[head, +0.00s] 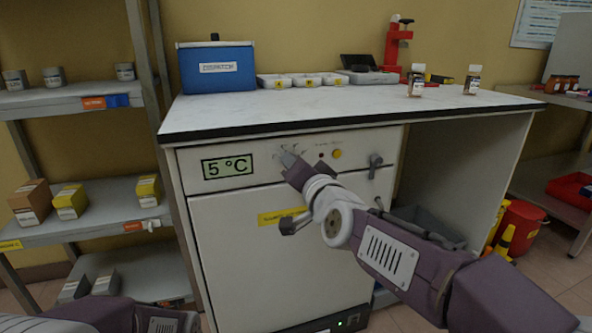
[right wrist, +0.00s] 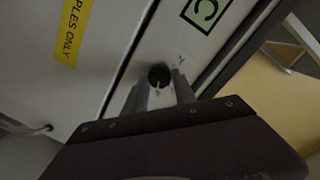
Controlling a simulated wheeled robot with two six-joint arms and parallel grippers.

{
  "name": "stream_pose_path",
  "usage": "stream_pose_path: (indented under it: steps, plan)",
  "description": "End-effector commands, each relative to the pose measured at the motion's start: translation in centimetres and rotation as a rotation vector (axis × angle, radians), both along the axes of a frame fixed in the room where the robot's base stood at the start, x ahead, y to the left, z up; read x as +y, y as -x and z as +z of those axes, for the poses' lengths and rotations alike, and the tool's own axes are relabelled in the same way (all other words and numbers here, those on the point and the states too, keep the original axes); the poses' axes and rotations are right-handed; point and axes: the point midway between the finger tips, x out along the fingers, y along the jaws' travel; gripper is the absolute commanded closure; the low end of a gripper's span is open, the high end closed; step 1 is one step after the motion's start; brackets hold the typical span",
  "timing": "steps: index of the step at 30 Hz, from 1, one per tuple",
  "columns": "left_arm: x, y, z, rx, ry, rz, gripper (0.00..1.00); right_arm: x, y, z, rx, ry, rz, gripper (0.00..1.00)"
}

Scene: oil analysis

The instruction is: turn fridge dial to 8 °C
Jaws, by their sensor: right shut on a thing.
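The white fridge (head: 260,230) stands under the counter. Its green display (head: 227,168) reads 5 °C. My right gripper (head: 289,157) is at the fridge's top panel, just right of the display, and covers the dial in the head view. In the right wrist view the round black dial (right wrist: 159,76) with a pale pointer mark sits between the two fingers of the right gripper (right wrist: 158,92), which are shut on it. Only part of my left arm shows at the bottom left of the head view; its gripper is out of sight.
The countertop (head: 330,112) overhangs above, holding a blue box (head: 217,67), white dishes and small bottles. A shelf rack (head: 90,196) stands left.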

Motion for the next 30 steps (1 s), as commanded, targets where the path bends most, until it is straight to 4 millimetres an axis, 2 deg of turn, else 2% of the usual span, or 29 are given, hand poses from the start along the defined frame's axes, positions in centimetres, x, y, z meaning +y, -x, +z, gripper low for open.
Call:
stream_pose_path:
  steps: [13,14,15,16,26,30]
  plan:
    - [0.0,0.0,-0.1,0.0,0.0,0.0,0.64,0.1,0.0,-0.2,0.008,-0.008,0.001,1.0]
    - [0.0,0.0,-0.1,0.0,0.0,0.0,0.64,0.1,0.0,-0.2,0.008,-0.008,0.001,0.62]
    - [0.0,0.0,-0.1,0.0,0.0,0.0,0.64,0.1,0.0,-0.2,0.008,-0.008,0.001,0.51]
    - [0.0,0.0,-0.1,0.0,0.0,0.0,0.64,0.1,0.0,-0.2,0.008,-0.008,0.001,0.46]
    - [0.0,0.0,0.1,0.0,0.0,0.0,0.64,0.0,0.2,0.0,0.004,-0.007,0.001,0.46]
    - [0.0,0.0,0.9,0.0,0.0,0.0,0.64,-0.7,2.2,0.5,0.003,-0.008,0.001,0.46]
